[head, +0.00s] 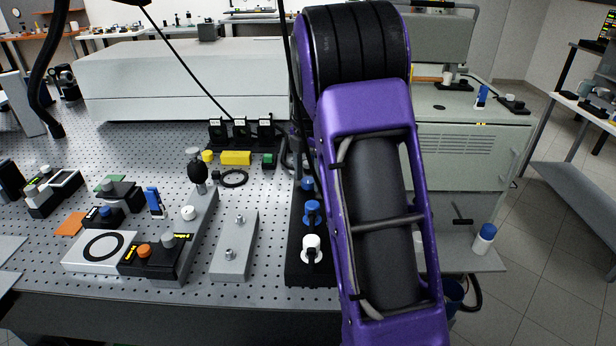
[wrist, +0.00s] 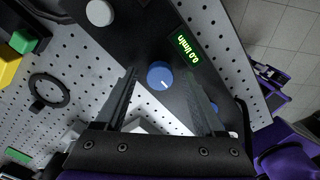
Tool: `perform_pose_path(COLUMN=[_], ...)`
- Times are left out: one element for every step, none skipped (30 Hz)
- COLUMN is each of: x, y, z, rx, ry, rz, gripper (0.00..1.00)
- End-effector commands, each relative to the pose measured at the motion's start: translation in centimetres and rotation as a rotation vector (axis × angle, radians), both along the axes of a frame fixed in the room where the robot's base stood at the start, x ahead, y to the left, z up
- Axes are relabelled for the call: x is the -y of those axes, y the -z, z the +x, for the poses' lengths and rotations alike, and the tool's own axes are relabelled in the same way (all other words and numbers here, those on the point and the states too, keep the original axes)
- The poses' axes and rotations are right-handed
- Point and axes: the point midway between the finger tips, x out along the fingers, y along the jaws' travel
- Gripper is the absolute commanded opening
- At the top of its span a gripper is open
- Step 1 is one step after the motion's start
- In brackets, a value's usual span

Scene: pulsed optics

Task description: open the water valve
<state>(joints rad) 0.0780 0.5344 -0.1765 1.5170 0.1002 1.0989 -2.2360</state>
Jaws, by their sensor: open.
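A blue round knob (wrist: 160,75) with a white mark sits on a black panel in the wrist view, beside a green display (wrist: 182,48) reading 0.0 l/min. It appears to be the middle knob (head: 312,211) of the black block in the head view. No label names it the water valve. My gripper (wrist: 159,72) is open, its two fingers on either side of the knob in the picture. I cannot tell whether they touch it. In the head view my arm hides the gripper and the right side of the block.
The black block (head: 296,270) also carries a white knob (head: 311,243) in front and another blue knob (head: 307,184) behind. A grey plate (head: 233,262) lies to its left. A black ring (wrist: 48,90) and yellow block (wrist: 12,70) lie on the perforated table.

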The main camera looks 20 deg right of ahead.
Motion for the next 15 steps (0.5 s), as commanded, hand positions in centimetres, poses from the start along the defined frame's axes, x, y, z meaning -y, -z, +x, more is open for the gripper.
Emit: perform_pose_path(x=[-0.01, 0.00, -0.01, -0.01, -0.01, -0.01, -0.01, -0.01, -0.01, -0.01, -0.01, -0.01, -0.01, -0.01, -0.01], y=[0.06, 0.07, 0.06, 0.05, 0.05, 0.04, 0.04, 0.04, 0.03, 0.03, 0.02, 0.02, 0.02, 0.02, 0.01], z=[0.00, 0.00, 0.00, 0.00, 0.00, 0.00, 0.00, 0.00, 0.00, 0.00, 0.00, 0.00, 0.00, 0.00, 0.00], rx=[0.000, 0.000, 0.000, 0.000, 0.000, 0.000, 0.000, 0.000, 0.000, 0.000, 0.000, 0.000, 0.000, 0.000, 0.000], ry=[0.000, 0.000, 0.000, 0.000, 0.000, 0.000, 0.000, 0.000, 0.000, 0.000, 0.000, 0.000, 0.000, 0.000, 0.000], rz=[0.000, 0.000, 0.000, 0.000, 0.000, 0.000, 0.000, 0.000, 0.000, 0.000, 0.000, 0.000, 0.000, 0.000, 0.000], gripper=[0.71, 0.71, 0.71, 0.71, 0.71, 0.71, 0.69, 0.64, 0.57, 0.51, 0.46, 0.39, 0.33, 0.28, 0.21])
